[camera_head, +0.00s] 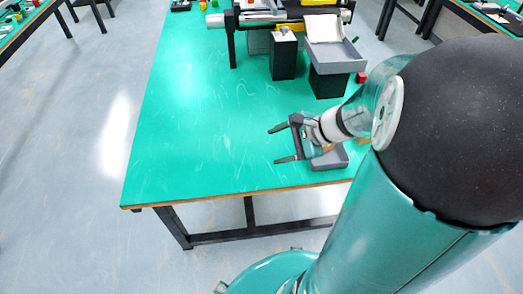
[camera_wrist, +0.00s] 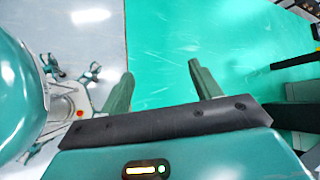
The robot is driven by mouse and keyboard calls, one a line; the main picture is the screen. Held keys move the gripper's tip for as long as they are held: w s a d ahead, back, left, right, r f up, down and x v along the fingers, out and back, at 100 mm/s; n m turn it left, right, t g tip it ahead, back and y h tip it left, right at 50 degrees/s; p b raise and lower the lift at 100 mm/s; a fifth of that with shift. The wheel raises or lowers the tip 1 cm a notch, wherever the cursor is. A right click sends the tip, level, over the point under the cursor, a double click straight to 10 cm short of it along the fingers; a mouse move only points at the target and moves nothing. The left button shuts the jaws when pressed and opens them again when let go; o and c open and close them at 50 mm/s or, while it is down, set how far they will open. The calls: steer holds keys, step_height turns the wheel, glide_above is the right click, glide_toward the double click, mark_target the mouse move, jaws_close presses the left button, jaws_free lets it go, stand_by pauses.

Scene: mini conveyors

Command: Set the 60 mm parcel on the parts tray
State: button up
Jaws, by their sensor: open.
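My gripper (camera_head: 275,145) is open and empty above the green table, its two fingers pointing left in the head view. In the wrist view the fingers of my gripper (camera_wrist: 160,80) stand apart with only floor and bare table between them. A small grey tray (camera_head: 340,159) lies on the table near the front edge, partly hidden behind my gripper and wrist; it may be the parts tray. I cannot make out for certain which thing is the 60 mm parcel. A red block (camera_head: 361,78) sits at the right, beside the black stand.
A conveyor (camera_head: 260,16) with yellow parts spans the back of the table. Before it are a black stand (camera_head: 283,60) and another bearing a grey bin (camera_head: 340,63) with a white panel. The table's left half (camera_head: 190,130) is clear.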

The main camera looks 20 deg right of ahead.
steer(key=s+a+r+n+h, duration=0.3)
steer(key=s+a+r+n, duration=0.1)
steer(key=n, duration=0.5)
steer(key=s+a+r+n+h, duration=0.4)
steer(key=r+n, duration=0.3)
steer(key=n, duration=0.2)
steer(key=shift+s+a+r+g, duration=0.25)
steer(key=shift+s+a+g, duration=0.15)
steer(key=shift+a, duration=0.4)
steer(key=c, duration=0.6)
steer(key=shift+s+d, duration=0.1)
steer(key=shift+d, duration=0.05)
